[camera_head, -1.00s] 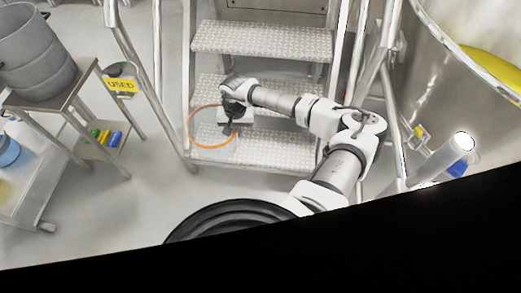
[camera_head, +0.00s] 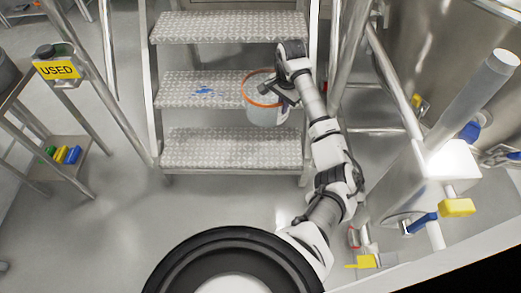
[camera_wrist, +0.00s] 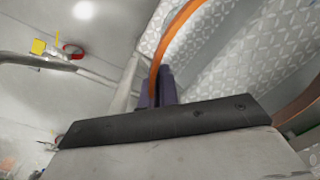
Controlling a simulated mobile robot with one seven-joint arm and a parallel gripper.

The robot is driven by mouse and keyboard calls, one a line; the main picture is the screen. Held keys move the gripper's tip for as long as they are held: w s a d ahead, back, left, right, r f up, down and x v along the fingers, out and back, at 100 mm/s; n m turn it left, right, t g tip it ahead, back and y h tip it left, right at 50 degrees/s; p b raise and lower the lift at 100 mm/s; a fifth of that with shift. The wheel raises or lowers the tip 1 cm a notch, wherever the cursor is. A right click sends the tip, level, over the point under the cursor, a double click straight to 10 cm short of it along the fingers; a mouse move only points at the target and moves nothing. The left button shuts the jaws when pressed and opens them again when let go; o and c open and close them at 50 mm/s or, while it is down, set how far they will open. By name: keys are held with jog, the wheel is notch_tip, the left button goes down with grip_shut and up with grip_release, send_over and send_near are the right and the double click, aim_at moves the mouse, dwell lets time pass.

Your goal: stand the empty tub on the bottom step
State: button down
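The empty tub (camera_head: 262,112) is see-through with an orange rim and looks upright. It hangs at the right end of the steps, in front of the middle step (camera_head: 170,90) and above the bottom step (camera_head: 215,150). I see no contact between its base and the bottom step. My gripper (camera_head: 285,95) is shut on the tub's right rim. In the wrist view, the orange rim (camera_wrist: 172,38) runs between my dark fingers (camera_wrist: 157,88). The bottom step's treadplate is bare.
A blue scrap (camera_head: 203,91) lies on the middle step. Metal handrails (camera_head: 100,85) flank the steps. A steel stand with a yellow USED sign (camera_head: 58,70) is at left. A large steel vessel (camera_head: 440,50) and pipework with blue and yellow handles (camera_head: 457,207) are at right.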

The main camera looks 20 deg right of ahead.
notch_tip(320, 180, down, 25)
jog(key=b, duration=0.4)
jog(key=shift+r, duration=0.15)
jog(key=c, duration=1.7)
grip_release()
jog(key=r+p, duration=0.1)
jog(key=r, duration=0.3)
jog(key=r+p, duration=0.1)
jog(key=r, duration=0.3)
jog(key=r+p, duration=0.1)
jog(key=r, duration=0.3)
jog(key=shift+s+d, duration=0.1)
jog(key=shift+s, duration=0.15)
